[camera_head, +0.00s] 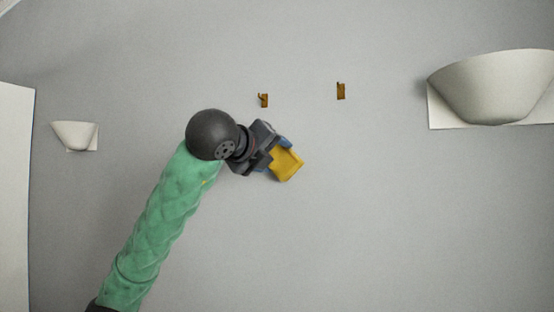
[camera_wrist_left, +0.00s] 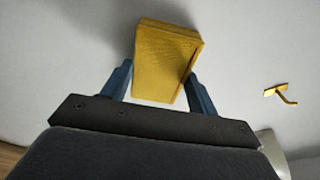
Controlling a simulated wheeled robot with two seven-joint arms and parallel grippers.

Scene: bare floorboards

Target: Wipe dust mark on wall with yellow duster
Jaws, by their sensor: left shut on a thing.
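My left gripper (camera_head: 273,156) reaches in from the left in the head view and is shut on the yellow duster (camera_head: 287,163), in front of the grey wall (camera_head: 380,220). In the left wrist view the yellow duster (camera_wrist_left: 168,60) sits between the two blue fingers of the left gripper (camera_wrist_left: 160,85), tilted a little. I cannot tell whether the duster touches the wall. No dust mark shows clearly on the visible wall. My right gripper is not in view.
Two small brass hooks, a left one (camera_head: 263,100) and a right one (camera_head: 341,91), are on the wall above the gripper. A large white wall fixture (camera_head: 490,88) is at the upper right, a smaller one (camera_head: 75,134) at the left. The wall's lower middle is clear.

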